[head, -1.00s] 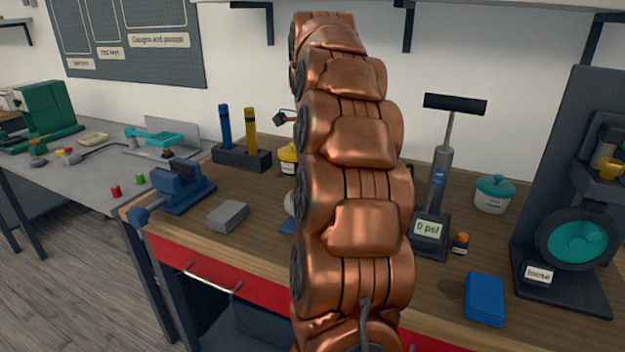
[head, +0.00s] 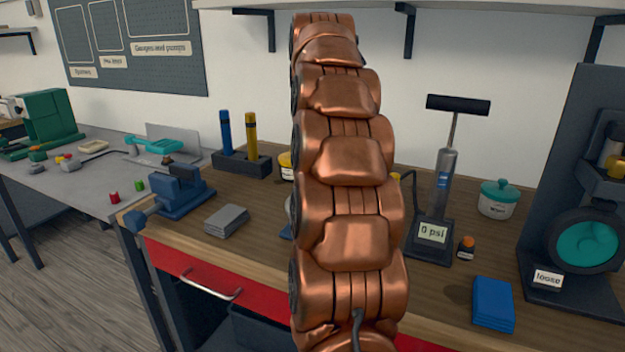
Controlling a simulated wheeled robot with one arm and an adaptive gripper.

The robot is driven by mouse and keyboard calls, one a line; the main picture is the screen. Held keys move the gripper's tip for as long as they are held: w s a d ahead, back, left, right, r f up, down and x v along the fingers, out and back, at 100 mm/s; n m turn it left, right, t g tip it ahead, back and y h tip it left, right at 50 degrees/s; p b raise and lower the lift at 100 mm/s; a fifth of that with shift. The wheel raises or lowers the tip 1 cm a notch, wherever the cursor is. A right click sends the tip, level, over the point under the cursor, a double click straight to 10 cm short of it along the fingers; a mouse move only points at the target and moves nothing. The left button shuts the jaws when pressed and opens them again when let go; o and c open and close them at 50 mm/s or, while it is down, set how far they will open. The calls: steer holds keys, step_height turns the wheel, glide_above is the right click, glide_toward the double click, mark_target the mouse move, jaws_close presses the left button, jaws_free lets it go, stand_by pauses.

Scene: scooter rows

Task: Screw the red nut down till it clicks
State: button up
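A small red cylinder (head: 114,197) stands near the front right edge of the grey bench at left, beside a small green one (head: 140,186). I cannot tell whether the red piece is the nut. No other clear red nut shows. At right, a dark stand holds a teal wheel (head: 585,240) and a label reading "loose" (head: 547,279). My copper arm rises through the middle of the view and covers part of the wooden bench. My gripper is hidden behind it or out of frame.
On the wooden bench (head: 270,235) are a blue vise (head: 180,190), grey pads (head: 226,220), a pump (head: 440,190) reading "0 psi", a teal-lidded jar (head: 497,199), an orange-capped bottle (head: 466,247) and a blue block (head: 493,304). A red drawer (head: 185,270) fronts the bench.

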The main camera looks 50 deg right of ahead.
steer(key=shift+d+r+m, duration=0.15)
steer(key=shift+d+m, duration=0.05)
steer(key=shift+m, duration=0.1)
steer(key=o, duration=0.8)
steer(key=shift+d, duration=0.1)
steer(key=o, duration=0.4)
